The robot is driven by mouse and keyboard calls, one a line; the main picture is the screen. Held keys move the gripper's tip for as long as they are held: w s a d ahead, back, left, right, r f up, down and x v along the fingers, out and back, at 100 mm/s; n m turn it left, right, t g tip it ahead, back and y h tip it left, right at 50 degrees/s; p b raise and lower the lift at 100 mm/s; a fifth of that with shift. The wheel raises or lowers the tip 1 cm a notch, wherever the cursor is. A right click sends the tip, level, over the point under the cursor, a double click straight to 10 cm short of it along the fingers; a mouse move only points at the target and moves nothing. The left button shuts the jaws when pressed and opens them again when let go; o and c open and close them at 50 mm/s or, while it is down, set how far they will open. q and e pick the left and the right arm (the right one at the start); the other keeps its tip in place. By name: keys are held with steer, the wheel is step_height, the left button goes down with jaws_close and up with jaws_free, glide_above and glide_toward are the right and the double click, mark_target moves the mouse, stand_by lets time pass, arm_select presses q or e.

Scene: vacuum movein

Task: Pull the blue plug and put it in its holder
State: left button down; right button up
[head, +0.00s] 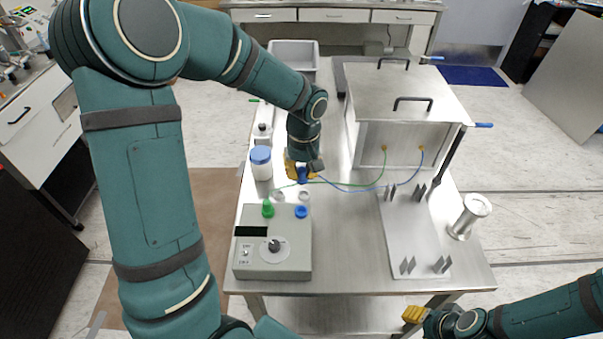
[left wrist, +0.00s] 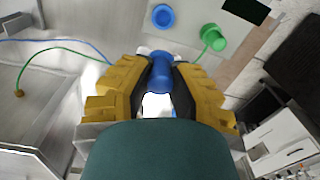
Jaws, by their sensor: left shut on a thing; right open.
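My left gripper (head: 300,170) is shut on the blue plug (head: 303,176), behind the grey control box (head: 272,262). In the left wrist view the blue plug (left wrist: 160,74) stands between the yellow fingers, apart from the blue socket (left wrist: 163,16). That socket (head: 301,212) is empty on the control box. Two pale round holders (head: 304,196) lie between box and gripper; the plug is near them, and I cannot tell whether it touches one. The green plug (head: 267,208) sits on the box. My right gripper (head: 414,314) is open at the lower right, off the table.
A blue cable (head: 345,190) and a green cable run to the large metal chamber (head: 405,105). A white bottle with a blue lid (head: 261,165) stands just left of my left gripper. A plate with clips (head: 412,235) and a metal cylinder (head: 469,215) are at right.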

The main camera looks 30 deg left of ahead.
arm_select(q)
steer(key=w+a+p, duration=0.2)
steer(key=w+a, duration=0.1)
steer(key=w, duration=0.4)
steer(key=shift+w+a, duration=0.15)
steer(key=shift+a, duration=0.25)
stand_by(0.6)
steer(key=shift+f+b, duration=4.65)
steer(key=shift+f, duration=1.85)
steer(key=shift+f, duration=0.4)
steer(key=shift+f+b, duration=0.3)
steer(key=shift+b, duration=0.2)
steer(key=shift+f, duration=0.3)
steer(key=shift+f+b, duration=0.25)
steer(key=shift+b, duration=0.1)
